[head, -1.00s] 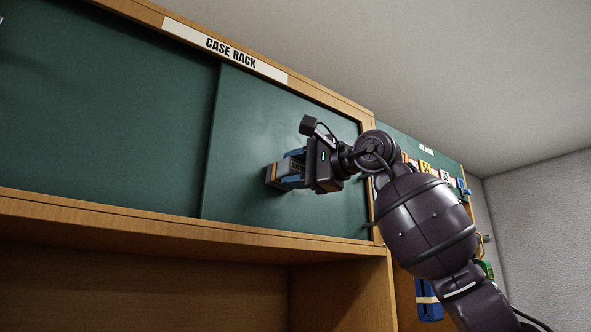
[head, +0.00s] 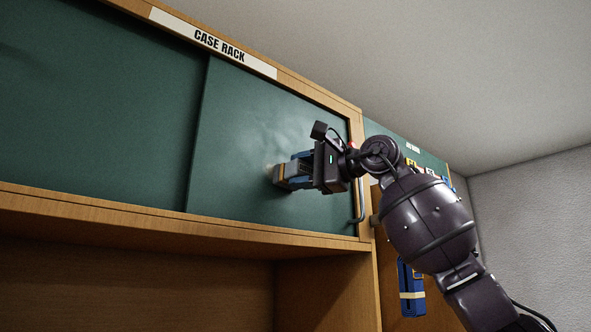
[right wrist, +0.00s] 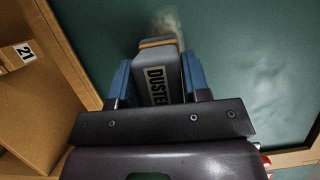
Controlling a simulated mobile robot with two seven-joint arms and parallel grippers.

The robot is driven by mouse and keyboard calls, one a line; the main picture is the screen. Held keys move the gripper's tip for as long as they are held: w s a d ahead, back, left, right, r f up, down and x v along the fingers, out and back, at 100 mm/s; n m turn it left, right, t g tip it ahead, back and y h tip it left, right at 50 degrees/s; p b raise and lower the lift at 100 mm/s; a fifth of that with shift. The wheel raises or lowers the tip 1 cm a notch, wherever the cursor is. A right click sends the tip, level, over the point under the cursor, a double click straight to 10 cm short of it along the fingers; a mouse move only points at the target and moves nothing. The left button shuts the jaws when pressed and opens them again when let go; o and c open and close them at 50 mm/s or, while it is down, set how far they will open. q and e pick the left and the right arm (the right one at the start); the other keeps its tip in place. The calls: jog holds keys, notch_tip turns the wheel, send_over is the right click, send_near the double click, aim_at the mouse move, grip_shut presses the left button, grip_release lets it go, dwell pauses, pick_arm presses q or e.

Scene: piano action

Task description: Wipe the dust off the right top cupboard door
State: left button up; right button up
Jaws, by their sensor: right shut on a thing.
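The right top cupboard door (head: 245,125) is a green sliding panel in a wooden frame under a "CASE RACK" label. Pale dusty smudges show on it in the head view, and on the door (right wrist: 225,60) in the right wrist view to the right of the duster. My right gripper (head: 290,172) is shut on a grey block marked "DUSTER" (right wrist: 155,80), with blue fingers on both its sides. The duster's far end is at the door face, with a small pale puff by it. My left gripper is not in view.
The left green door (head: 90,100) is beside it. A wooden ledge (head: 150,228) runs below, over an open shelf space. A blue item (head: 411,290) hangs at the right. A metal handle (head: 357,203) is at the door's right edge.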

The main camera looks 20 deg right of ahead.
jog(key=shift+w+d, duration=0.25)
jog(key=shift+d, duration=0.4)
jog(key=shift+w+d, duration=0.2)
jog(key=shift+d, duration=0.45)
jog(key=shift+a, duration=0.15)
jog(key=shift+s+a, duration=0.3)
jog(key=shift+a, duration=0.55)
jog(key=shift+s+a, duration=0.3)
jog(key=shift+a, duration=0.55)
jog(key=shift+s+a+b, duration=0.15)
jog(key=shift+s+a, duration=0.1)
jog(key=shift+a, duration=0.35)
jog(key=shift+s+a+b, duration=0.2)
jog(key=shift+a, duration=0.45)
jog(key=shift+s+a+b, duration=0.15)
jog(key=shift+s+a, duration=0.1)
jog(key=shift+a, duration=0.35)
jog(key=shift+s+d+b, duration=0.15)
jog(key=shift+s+b, duration=0.2)
jog(key=shift+s, duration=0.15)
jog(key=shift+s+d+b, duration=0.3)
jog(key=shift+s, duration=0.45)
jog(key=shift+s+d+b, duration=0.3)
jog(key=shift+s+b, duration=0.05)
jog(key=shift+s, duration=0.45)
jog(key=shift+s+d+b, duration=0.3)
jog(key=shift+s, duration=0.45)
